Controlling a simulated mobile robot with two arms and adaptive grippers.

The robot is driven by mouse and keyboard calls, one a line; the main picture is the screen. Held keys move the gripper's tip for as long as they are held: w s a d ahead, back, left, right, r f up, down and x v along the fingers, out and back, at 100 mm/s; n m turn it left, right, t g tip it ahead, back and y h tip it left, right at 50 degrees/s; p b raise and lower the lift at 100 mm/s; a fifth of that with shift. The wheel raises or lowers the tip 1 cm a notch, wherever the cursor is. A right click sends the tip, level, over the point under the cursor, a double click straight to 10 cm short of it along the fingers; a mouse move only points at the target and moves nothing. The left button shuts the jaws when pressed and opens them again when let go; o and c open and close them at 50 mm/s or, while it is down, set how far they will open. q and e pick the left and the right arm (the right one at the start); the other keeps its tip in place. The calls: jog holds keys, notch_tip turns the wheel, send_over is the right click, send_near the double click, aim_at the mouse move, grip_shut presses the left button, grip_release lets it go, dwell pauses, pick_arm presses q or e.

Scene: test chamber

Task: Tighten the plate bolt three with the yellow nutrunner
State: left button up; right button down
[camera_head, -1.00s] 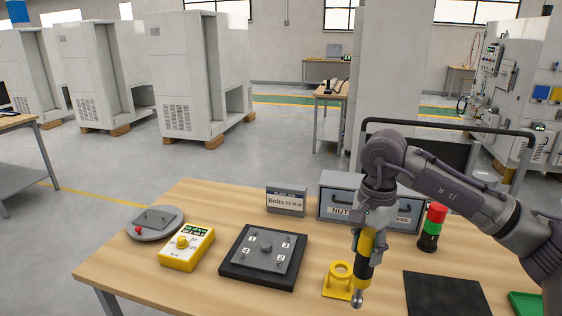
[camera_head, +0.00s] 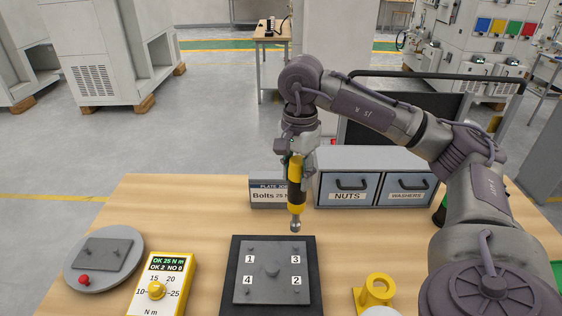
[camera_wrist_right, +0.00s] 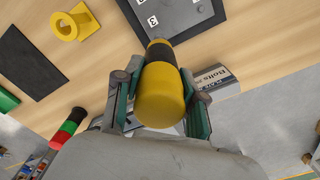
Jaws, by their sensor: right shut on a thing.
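The yellow and black nutrunner (camera_head: 296,195) hangs upright in my right gripper (camera_head: 297,160), which is shut on it. It also shows in the right wrist view (camera_wrist_right: 163,90) between the two fingers (camera_wrist_right: 160,95). Its socket tip is above the far right part of the grey plate (camera_head: 271,272), near the corner marked 3, and looks apart from it. The plate lies on a black base (camera_head: 314,290) and has labels 1, 3, 4 and 2 with a bolt by each. Bolt three (camera_head: 294,248) is at the far right corner. My left gripper is not in view.
A yellow controller (camera_head: 163,285) reads OK 25 N m, OK 2, NO 0. A round grey stand (camera_head: 75,272) with a red button is at left. A yellow holder (camera_head: 375,290) stands right of the plate. Behind are a Bolts sign (camera_head: 266,195) and nuts and washers drawers (camera_head: 375,183).

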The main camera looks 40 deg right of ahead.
aim_at(298, 197)
jog(key=shift+s+d+f, duration=0.15)
jog(key=shift+s+f, duration=0.1)
jog(key=shift+s, duration=0.05)
jog(key=shift+s+f+b, duration=0.1)
jog(key=shift+f+b, duration=0.15)
jog(key=shift+b, duration=0.2)
jog(key=f, duration=0.1)
jog(key=f+b, duration=0.2)
jog(key=shift+w, duration=0.25)
jog(key=shift+f+b, duration=1)
jog(key=shift+f, duration=0.2)
